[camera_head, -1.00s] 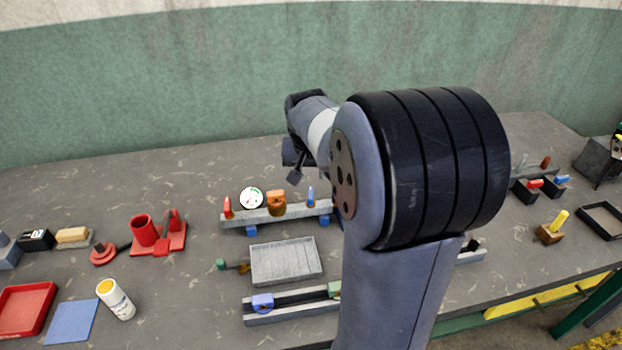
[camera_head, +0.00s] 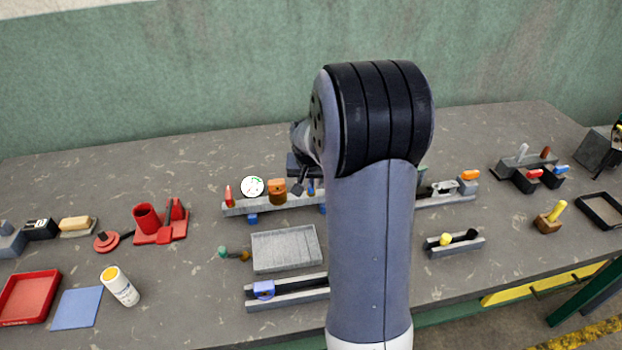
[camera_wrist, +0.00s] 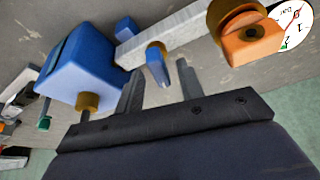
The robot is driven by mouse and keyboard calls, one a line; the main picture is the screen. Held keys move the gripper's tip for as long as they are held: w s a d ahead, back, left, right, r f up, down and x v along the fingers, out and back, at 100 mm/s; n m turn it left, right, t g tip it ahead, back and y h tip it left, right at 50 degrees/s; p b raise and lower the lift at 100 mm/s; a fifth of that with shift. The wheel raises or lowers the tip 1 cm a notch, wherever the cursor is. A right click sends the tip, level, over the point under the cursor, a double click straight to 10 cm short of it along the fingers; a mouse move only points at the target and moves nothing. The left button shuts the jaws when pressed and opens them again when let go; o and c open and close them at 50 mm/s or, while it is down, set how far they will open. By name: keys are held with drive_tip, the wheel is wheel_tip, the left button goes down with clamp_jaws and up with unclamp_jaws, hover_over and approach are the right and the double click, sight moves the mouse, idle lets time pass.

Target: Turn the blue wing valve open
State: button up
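The blue wing valve (camera_wrist: 156,66) has a small blue handle on a brass stem, set on a light grey rail (camera_wrist: 168,32). My gripper (camera_wrist: 159,70) is open in the wrist view, with one finger on each side of the blue handle. A gap shows between the handle and each finger, so I see no grip. In the head view the valve (camera_head: 311,188) is small and partly hidden by my arm, and my gripper is mostly hidden too.
An orange valve (camera_wrist: 250,38) and a white dial gauge (camera_wrist: 296,20) sit on the same rail. A blue block (camera_wrist: 88,62) with brass fittings is close to the gripper. A red handle (camera_head: 229,196) stands at the rail's left end, and a grey tray (camera_head: 287,249) lies in front.

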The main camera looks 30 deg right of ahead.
drive_tip(key=shift+c, duration=0.5)
clamp_jaws()
drive_tip(key=shift+m+b, duration=0.3)
drive_tip(key=shift+b, duration=0.05)
drive_tip(key=m+b, duration=0.1)
drive_tip(key=m+h+b, duration=0.1)
drive_tip(key=shift+w+f+m+g+b, duration=0.1)
drive_tip(key=shift+f+m+g+b, duration=0.05)
drive_tip(key=shift+m+g+b, duration=0.15)
drive_tip(key=m+b, duration=0.1)
drive_tip(key=m, duration=0.1)
drive_tip(key=m+g+h+b, duration=0.1)
drive_tip(key=m, duration=0.1)
drive_tip(key=shift+w+a+m+b, duration=0.1)
drive_tip(key=shift+a+m+b, duration=0.05)
drive_tip(key=shift+m+b, duration=0.15)
drive_tip(key=m+g, duration=0.1)
drive_tip(key=m, duration=0.2)
drive_tip(key=shift+w+r+m+g+b, duration=0.1)
drive_tip(key=shift+r+m+g+b, duration=0.1)
drive_tip(key=shift+m+g+b, duration=0.15)
drive_tip(key=shift+w+m+g, duration=0.1)
drive_tip(key=shift+m+g, duration=0.75)
drive_tip(key=shift+m, duration=1)
